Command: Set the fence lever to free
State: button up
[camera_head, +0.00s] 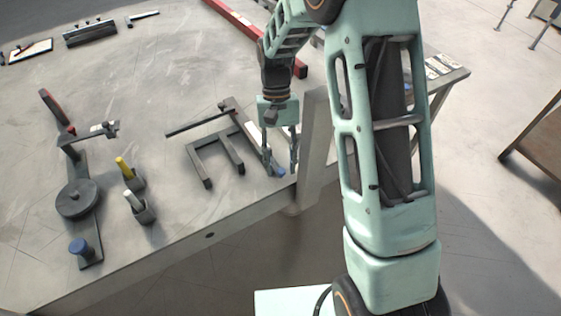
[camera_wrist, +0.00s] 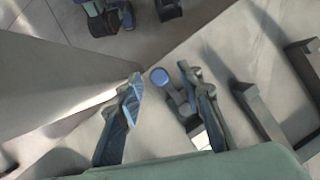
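A round blue knob (camera_head: 279,171) stands near the table's front edge, by the right end of the dark fence-like frame (camera_head: 207,170). It looks like the end of the fence lever, but I cannot read any lock or free marking. In the wrist view the blue knob (camera_wrist: 159,76) lies near the fingertips, between the two fingers. My gripper (camera_head: 280,168) is open and points down over it, one finger on each side. No contact between fingers and knob is clear. The lever's arm is partly hidden by the fingers.
A grey upright post (camera_head: 314,140) stands close to the right of my gripper. A red bar (camera_head: 250,30) lies behind.

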aim_at(279, 164)
jog(key=v, duration=1.2)
